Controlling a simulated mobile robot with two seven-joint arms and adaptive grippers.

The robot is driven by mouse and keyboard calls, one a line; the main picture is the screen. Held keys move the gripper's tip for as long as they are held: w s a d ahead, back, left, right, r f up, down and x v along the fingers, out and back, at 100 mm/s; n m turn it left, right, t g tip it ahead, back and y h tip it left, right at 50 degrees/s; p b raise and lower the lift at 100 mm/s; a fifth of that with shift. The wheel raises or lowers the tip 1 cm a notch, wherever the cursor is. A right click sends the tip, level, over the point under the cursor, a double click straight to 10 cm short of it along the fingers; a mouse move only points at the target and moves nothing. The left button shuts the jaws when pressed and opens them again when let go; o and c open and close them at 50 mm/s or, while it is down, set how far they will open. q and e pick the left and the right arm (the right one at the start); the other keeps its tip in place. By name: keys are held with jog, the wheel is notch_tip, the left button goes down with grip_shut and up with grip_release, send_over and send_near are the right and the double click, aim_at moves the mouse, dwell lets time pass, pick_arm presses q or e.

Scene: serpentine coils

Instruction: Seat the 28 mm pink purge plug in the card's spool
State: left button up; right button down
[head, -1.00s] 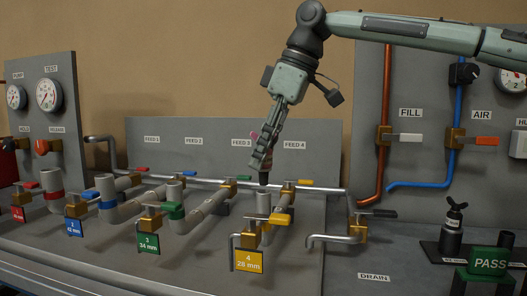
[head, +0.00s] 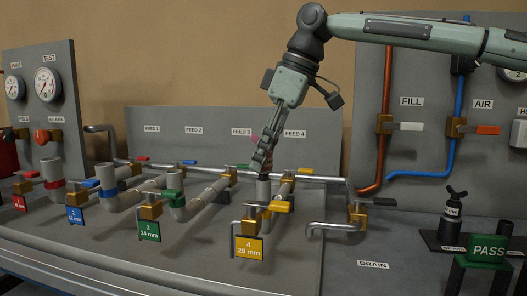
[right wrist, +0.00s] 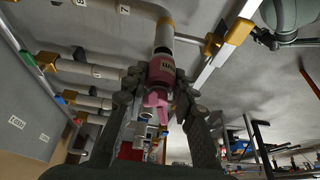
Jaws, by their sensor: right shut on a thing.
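My right gripper (head: 262,168) comes down from above and is shut on the pink plug. In the right wrist view the plug (right wrist: 161,70) is pink with dark lettering and a pink winged handle, held between the fingertips (right wrist: 160,86). Its far end lines up with a grey pipe (right wrist: 164,36); whether it is inside the pipe I cannot tell. In the head view the gripper is right over the upright spool (head: 264,188) of feed 4, behind the yellow "4 28 mm" card (head: 248,247). The fingers hide most of the plug.
Spools with green (head: 175,194), blue (head: 107,190) and red bands stand to the left, with valves and pipes around them. A yellow-handled valve (head: 279,206) is close beside the feed 4 spool. A PASS stand (head: 488,250) is at the right. The drain area is mostly clear.

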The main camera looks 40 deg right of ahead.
jog(key=shift+f, duration=0.15)
jog(key=shift+f, duration=0.15)
jog(key=shift+f, duration=0.35)
jog(key=c, duration=1.2)
grip_release()
jog(key=shift+o, duration=0.2)
jog(key=v, duration=1.2)
